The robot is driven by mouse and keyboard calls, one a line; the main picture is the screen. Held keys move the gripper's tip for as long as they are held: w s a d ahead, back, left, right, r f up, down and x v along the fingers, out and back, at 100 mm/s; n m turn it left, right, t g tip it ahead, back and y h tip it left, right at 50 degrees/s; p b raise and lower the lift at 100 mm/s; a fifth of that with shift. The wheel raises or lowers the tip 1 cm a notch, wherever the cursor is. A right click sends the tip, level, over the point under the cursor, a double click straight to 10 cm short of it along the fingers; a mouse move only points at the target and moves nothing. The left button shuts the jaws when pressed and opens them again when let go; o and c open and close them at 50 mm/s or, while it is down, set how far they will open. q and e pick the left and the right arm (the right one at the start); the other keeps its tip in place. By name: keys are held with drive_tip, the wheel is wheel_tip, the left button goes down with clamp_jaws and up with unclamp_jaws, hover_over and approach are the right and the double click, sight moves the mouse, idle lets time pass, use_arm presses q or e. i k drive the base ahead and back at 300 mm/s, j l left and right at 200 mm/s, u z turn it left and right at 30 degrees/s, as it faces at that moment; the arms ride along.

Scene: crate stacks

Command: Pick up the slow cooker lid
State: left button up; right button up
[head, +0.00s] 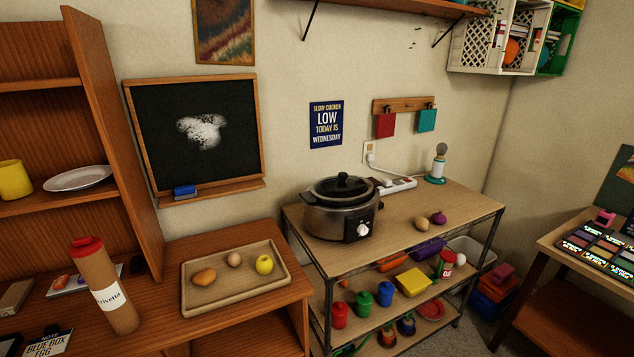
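The slow cooker (337,220) stands on the wooden top of a metal-framed shelf unit near the middle of the head view. It has a steel body with a dial on its front. Its lid (342,187) sits on top of it, dark, with a black knob in the middle. Neither of my grippers shows in the head view, so nothing is seen touching the lid.
The top (460,206) right of the cooker holds a potato and an onion. Behind stand a power strip (397,186) and a small lamp (438,163). A wooden tray (237,297) with food lies on the left cabinet, near a tall brown tube (104,285). A wall shelf (420,8) hangs above.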

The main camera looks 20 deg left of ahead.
sight(343, 186)
drive_tip(key=i+l+u, duration=0.15)
drive_tip(key=i+u, duration=0.2)
drive_tip(key=i+l+u, duration=0.55)
drive_tip(key=u, duration=0.2)
